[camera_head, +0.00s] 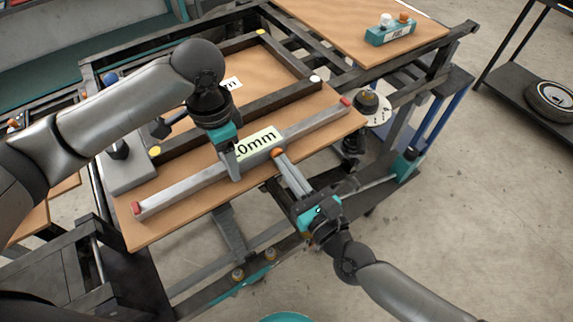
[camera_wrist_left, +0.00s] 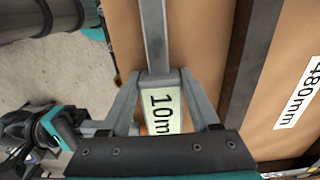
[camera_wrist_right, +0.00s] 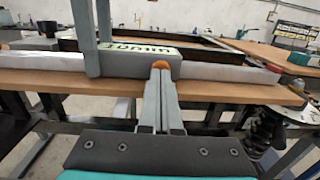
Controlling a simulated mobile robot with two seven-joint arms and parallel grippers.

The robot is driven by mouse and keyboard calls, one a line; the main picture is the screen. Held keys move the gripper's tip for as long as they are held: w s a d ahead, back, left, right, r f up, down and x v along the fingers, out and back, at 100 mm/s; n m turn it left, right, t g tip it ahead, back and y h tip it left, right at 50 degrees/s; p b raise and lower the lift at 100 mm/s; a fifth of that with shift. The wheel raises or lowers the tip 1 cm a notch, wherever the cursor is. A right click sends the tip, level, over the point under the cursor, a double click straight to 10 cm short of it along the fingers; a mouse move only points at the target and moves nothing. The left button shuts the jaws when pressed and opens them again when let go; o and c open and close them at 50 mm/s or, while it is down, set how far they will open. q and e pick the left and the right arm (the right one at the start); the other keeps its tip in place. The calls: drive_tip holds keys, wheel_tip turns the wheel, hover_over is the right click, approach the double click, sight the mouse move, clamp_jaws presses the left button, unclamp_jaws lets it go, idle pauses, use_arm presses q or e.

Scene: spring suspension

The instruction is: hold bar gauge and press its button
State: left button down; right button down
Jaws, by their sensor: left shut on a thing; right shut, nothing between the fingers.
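The bar gauge is a long grey bar (camera_head: 310,122) with red ends and a thicker middle block bearing a pale "10mm" label (camera_wrist_left: 162,112). It lies along the front of the brown board or just above it; I cannot tell which. My left gripper (camera_head: 233,172) is shut on the gauge beside the label, from above. My right gripper (camera_head: 279,156) is shut and empty, its fingertips at the orange button on the front of the middle block. The button (camera_wrist_right: 160,65) shows just beyond the fingertips in the right wrist view; whether they touch it is unclear.
A dark frame with a "480mm" label (camera_wrist_left: 300,95) lies behind the gauge on the brown board (camera_head: 140,232). A teal box with white and orange knobs (camera_head: 390,36) stands on a farther board. A spring suspension part (camera_head: 367,102) is to the right. A wheel lies on a dark shelf (camera_head: 515,90).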

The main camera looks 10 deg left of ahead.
use_arm(q)
drive_tip(key=shift+d, duration=0.1)
use_arm(e)
drive_tip(key=shift+x, duration=1.1)
use_arm(q)
drive_tip(key=shift+s, duration=0.1)
drive_tip(key=shift+d, duration=0.15)
use_arm(e)
drive_tip(key=shift+s, duration=0.1)
use_arm(q)
drive_tip(key=shift+a, duration=0.25)
use_arm(e)
drive_tip(key=v, duration=1.4)
drive_tip(key=shift+d, duration=0.1)
use_arm(q)
drive_tip(key=shift+c, duration=0.2)
unclamp_jaws()
drive_tip(key=shift+r, duration=0.1)
